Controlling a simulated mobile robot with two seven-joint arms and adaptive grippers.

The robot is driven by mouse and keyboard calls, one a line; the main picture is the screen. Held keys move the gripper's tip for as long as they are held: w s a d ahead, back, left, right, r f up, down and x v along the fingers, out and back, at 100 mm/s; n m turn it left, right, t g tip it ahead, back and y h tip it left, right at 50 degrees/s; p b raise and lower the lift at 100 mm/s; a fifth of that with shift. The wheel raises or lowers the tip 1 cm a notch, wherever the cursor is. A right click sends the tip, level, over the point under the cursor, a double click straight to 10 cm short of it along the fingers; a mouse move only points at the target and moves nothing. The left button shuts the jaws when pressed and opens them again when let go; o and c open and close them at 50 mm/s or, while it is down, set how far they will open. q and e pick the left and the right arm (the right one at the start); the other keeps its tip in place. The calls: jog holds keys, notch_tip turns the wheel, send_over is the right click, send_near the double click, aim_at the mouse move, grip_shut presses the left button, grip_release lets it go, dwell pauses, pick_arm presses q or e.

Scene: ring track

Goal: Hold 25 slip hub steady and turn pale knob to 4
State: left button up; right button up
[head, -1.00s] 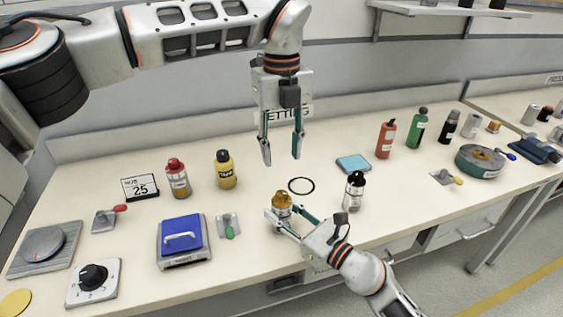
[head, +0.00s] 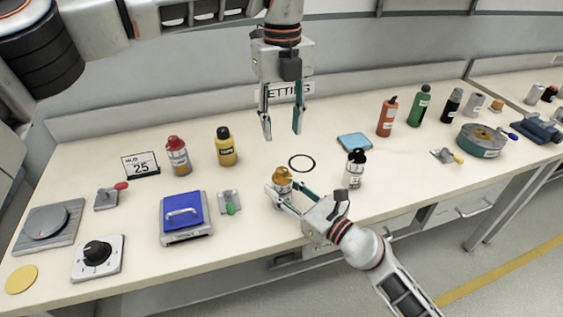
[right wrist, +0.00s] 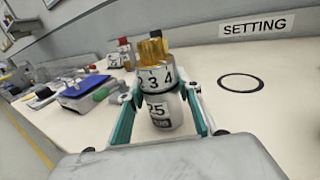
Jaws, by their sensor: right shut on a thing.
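The slip hub (right wrist: 163,113) is a small white cylinder marked 25, standing upright on the bench. Above the 25 is a ring with 2, 3 and 4 showing. A gold-yellow ribbed knob (right wrist: 152,52) tops it; it also shows in the head view (head: 283,175). My right gripper (right wrist: 160,95) is shut on the hub's body from the front, a finger on each side. My left gripper (head: 282,134) hangs above the hub, fingers pointing down, open and empty, apart from the knob. The lower hub is partly hidden by my right gripper in the head view.
A black ring outline (head: 302,163) lies behind the hub under the SETTING sign (right wrist: 256,24). A white-and-black bottle (head: 355,168) stands close to the right. A blue-topped box (head: 182,212) and a green-handled clamp (head: 230,203) are to the left.

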dwell(0.6)
jog(key=o, duration=1.3)
jog(key=v, duration=1.2)
